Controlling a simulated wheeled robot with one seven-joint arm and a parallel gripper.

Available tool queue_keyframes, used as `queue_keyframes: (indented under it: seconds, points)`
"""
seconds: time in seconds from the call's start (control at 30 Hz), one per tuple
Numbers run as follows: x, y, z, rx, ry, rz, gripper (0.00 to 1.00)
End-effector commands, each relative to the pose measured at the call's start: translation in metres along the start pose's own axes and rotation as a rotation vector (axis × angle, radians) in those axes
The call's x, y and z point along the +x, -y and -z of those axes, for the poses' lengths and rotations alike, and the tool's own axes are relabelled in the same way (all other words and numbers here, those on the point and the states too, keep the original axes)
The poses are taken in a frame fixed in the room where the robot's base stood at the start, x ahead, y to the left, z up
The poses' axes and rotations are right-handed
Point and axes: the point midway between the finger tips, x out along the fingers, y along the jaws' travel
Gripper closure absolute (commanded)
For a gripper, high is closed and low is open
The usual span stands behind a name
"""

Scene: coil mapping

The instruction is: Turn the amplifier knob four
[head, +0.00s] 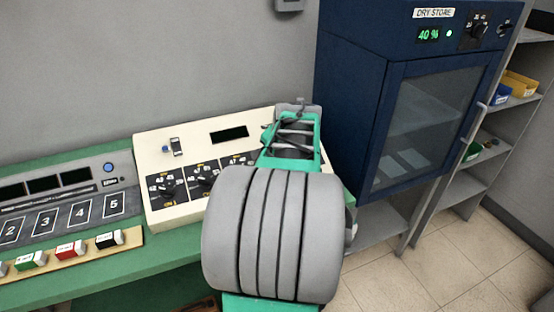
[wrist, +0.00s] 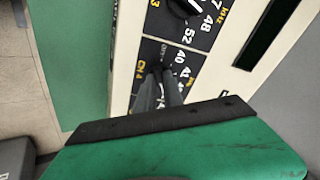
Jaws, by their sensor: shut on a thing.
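The amplifier (head: 180,216) is a cream box with a row of black knob panels, standing on the green bench in the head view. Three of its knobs show left of my arm; knob four is hidden behind the arm there. In the wrist view, the black CH 4 panel (wrist: 186,62) shows yellow lettering and white numbers, 40 and 41 among them. My gripper (wrist: 159,82) is over this panel with its two grey fingers close together, shut on knob four. The fingers cover most of the knob, so its pointer cannot be read. The neighbouring knob (wrist: 180,8) is at the top edge.
A grey unit with numbered keys (head: 78,212) and several coloured blocks on a wooden strip (head: 130,240) lie left of the amplifier. A dark blue dry-store cabinet (head: 352,110) stands close on the right, with grey shelves (head: 465,190) beyond. Tiled floor is open at lower right.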

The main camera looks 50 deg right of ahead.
Motion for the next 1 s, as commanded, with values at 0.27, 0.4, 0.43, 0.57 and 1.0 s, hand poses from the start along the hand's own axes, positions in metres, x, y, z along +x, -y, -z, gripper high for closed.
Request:
queue_keyframes:
  seconds: [0.27,0.4,0.43,0.57,1.0]
  points:
    - [0.0,0.0,0.0,0.001,-0.001,0.0,0.82]
    - [0.0,0.0,0.0,0.0,-0.001,0.0,0.71]
    - [0.0,0.0,0.0,0.0,-0.001,0.0,0.68]
    - [0.0,0.0,0.0,0.0,0.0,0.0,0.66]
    - [-0.051,0.0,0.002,-0.001,-0.006,0.003,0.66]
